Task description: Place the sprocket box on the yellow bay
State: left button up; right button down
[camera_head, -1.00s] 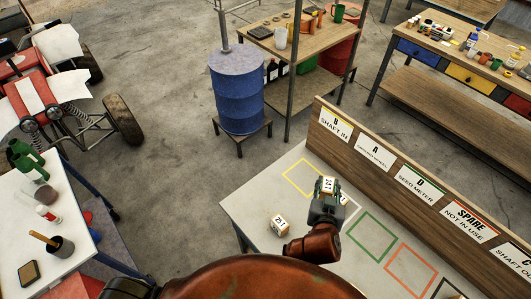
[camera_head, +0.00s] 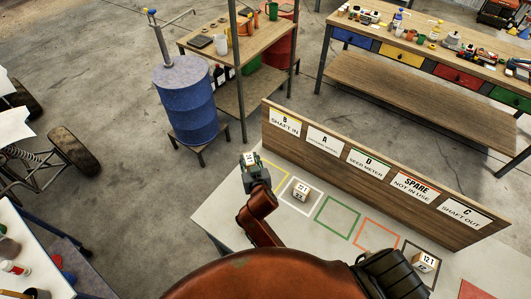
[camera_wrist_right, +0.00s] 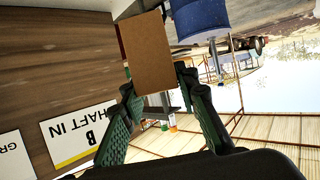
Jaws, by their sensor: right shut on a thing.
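My right gripper (camera_head: 253,170) is shut on a small box with a white numbered label (camera_head: 250,158). In the head view they overlap the left part of the yellow-outlined bay (camera_head: 280,175); I cannot tell how high the box is. In the right wrist view the box shows a plain brown face (camera_wrist_right: 148,52) between the green fingers (camera_wrist_right: 158,100). A second box, labelled 22 T (camera_head: 301,190), sits in the white-outlined bay (camera_head: 288,198). A third, labelled 12 T (camera_head: 424,262), is at the black-outlined bay (camera_head: 408,242). My left gripper is not in view.
An upright wooden board with bay labels (camera_head: 330,160) runs along the bays' back. The green (camera_head: 321,212) and orange (camera_head: 379,219) bays look empty where visible. A blue drum (camera_head: 187,105) stands beyond the table's far left. My red arm hides part of the table (camera_head: 215,205).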

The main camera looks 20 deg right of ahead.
jog(key=d+f+m+p, duration=0.15)
jog(key=d+f, duration=0.25)
jog(key=d, duration=0.4)
jog(key=shift+n+h, duration=0.25)
jog(key=shift+h, duration=0.15)
jog(key=f+b, duration=0.6)
jog(key=shift+w+f+b, duration=0.3)
jog(key=shift+f, duration=0.05)
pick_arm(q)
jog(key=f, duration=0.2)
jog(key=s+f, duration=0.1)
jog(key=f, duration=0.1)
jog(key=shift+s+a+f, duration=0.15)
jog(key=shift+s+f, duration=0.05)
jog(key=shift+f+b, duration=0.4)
pick_arm(e)
jog(key=shift+f, duration=0.55)
jog(key=c, duration=1.4)
grip_release()
